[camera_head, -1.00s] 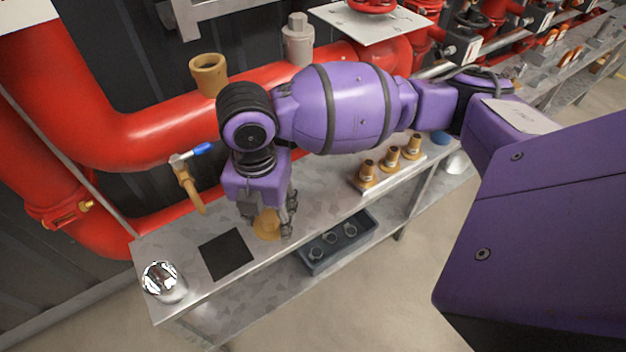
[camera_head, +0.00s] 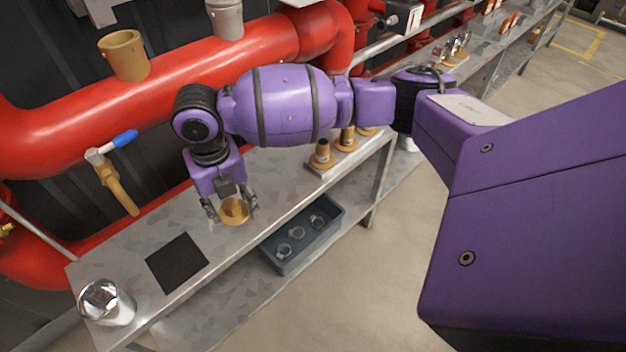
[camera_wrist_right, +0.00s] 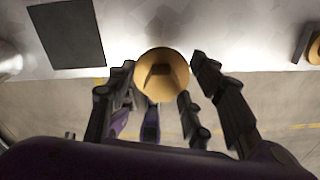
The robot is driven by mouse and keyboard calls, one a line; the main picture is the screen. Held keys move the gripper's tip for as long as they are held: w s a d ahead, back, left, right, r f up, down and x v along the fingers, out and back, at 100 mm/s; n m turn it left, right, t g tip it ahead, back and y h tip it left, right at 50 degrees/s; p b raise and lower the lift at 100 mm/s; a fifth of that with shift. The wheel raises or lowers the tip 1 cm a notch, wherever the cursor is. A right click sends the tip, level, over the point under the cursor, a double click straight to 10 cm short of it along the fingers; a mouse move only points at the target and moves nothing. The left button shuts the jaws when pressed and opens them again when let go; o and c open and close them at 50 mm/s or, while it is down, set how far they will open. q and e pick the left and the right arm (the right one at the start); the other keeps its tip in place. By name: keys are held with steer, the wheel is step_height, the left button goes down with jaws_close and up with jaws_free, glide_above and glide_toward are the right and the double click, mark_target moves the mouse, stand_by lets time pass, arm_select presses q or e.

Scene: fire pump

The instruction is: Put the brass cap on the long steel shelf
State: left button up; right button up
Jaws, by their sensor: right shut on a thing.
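The brass cap (camera_head: 234,213) is held between the fingers of my right gripper (camera_head: 231,205), which is shut on it. The cap is over the front part of the steel shelf top (camera_head: 282,180); I cannot tell whether it touches the surface. In the right wrist view the round brass cap (camera_wrist_right: 162,68), with a darker recess or boss in its middle, sits between the two black fingers (camera_wrist_right: 160,85). The shelf's front edge shows beneath it there. My left gripper is not in view.
A black square mat (camera_head: 177,262) and a chrome dome (camera_head: 103,298) are left on the shelf. Brass fittings (camera_head: 322,155) stand on a plate to the right. A grey bin (camera_head: 312,243) sits on the lower level. A blue-handled valve (camera_head: 120,139) and red pipes run behind.

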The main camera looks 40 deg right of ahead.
mark_target(232, 204)
steer(key=w+f, duration=0.1)
steer(key=w+d+f, duration=0.1)
steer(key=shift+f, duration=0.35)
steer(key=shift+w+f+b, duration=0.15)
steer(key=shift+f+b, duration=0.5)
steer(key=shift+f, duration=1.05)
steer(key=o, duration=1.3)
steer(key=shift+f, duration=0.15)
